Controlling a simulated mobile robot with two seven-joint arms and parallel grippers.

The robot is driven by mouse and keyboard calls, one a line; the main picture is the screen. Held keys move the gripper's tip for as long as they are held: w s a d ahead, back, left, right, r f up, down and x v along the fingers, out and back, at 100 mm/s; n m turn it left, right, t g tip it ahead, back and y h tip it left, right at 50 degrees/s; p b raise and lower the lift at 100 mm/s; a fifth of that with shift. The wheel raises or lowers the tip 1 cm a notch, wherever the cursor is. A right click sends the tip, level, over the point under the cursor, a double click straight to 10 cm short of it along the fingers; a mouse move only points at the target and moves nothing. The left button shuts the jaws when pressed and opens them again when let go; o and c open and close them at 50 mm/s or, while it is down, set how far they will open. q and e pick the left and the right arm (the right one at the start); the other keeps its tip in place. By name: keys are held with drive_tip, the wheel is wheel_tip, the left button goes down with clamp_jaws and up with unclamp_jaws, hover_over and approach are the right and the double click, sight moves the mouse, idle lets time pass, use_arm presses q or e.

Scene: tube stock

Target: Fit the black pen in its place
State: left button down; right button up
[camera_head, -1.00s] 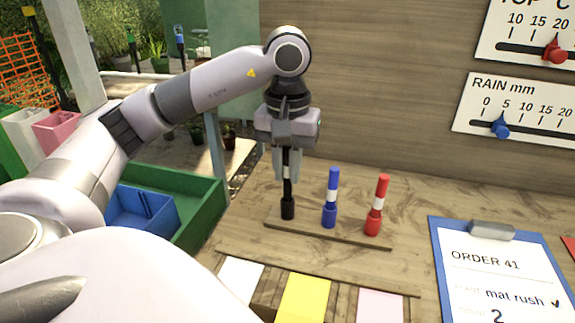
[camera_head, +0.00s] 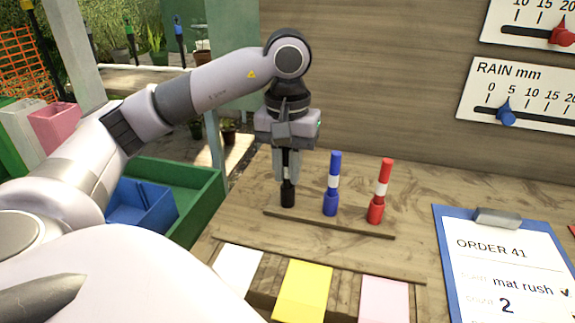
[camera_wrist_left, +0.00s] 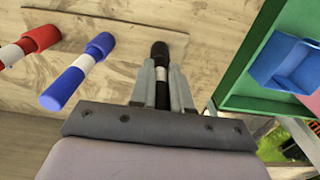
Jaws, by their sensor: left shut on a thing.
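The black pen (camera_head: 287,194) stands upright at the left end of a thin wooden strip (camera_head: 350,227), with its wide black end down. My left gripper (camera_head: 286,176) points down and is shut on the black pen's upper part. In the left wrist view the black pen (camera_wrist_left: 160,52) shows between the fingers of my left gripper (camera_wrist_left: 162,85), its far end over the strip. I cannot tell exactly how its lower end sits in the strip. The blue pen (camera_head: 331,185) and the red pen (camera_head: 380,192) stand upright on the strip to the right. My right gripper is not seen.
White, yellow (camera_head: 302,290) and pink cards lie at the front of the bench. A blue clipboard (camera_head: 446,270) lies at the right. A green crate (camera_head: 205,205) with a blue bin (camera_head: 150,212) is at the left. A wooden wall stands behind.

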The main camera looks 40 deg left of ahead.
use_arm(q)
drive_tip(key=c, duration=1)
unclamp_jaws()
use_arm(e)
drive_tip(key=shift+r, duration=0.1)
use_arm(q)
drive_tip(key=shift+r, duration=0.55)
wheel_tip(320, 180, up, 4)
drive_tip(key=shift+r+p, duration=0.25)
drive_tip(key=shift+p, duration=0.7)
drive_tip(key=shift+r+p, duration=0.4)
drive_tip(key=shift+r, duration=0.4)
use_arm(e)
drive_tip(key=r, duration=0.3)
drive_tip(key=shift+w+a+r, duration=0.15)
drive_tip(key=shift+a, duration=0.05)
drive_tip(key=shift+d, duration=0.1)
